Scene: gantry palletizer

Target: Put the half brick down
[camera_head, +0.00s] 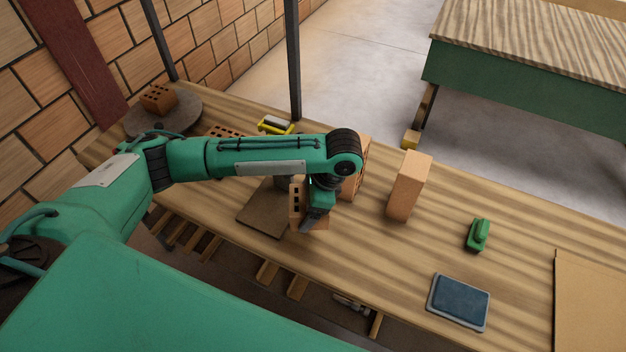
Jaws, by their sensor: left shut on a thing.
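My left gripper (316,212) points down over the wooden table and is shut on an orange brick with dark holes, which I take to be the half brick (296,204). The gripper and wrist hide part of the brick. The brick is at the right edge of a flat brown board (261,214); I cannot tell whether it touches the board or the table. My right gripper is not in view.
One brick (357,168) stands just behind my wrist, and a plain upright brick (408,186) stands to the right. A small brick (157,98) sits on a round disc (178,119). A green-handled tool (478,234) and blue pad (460,301) lie right. Bare table surrounds them.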

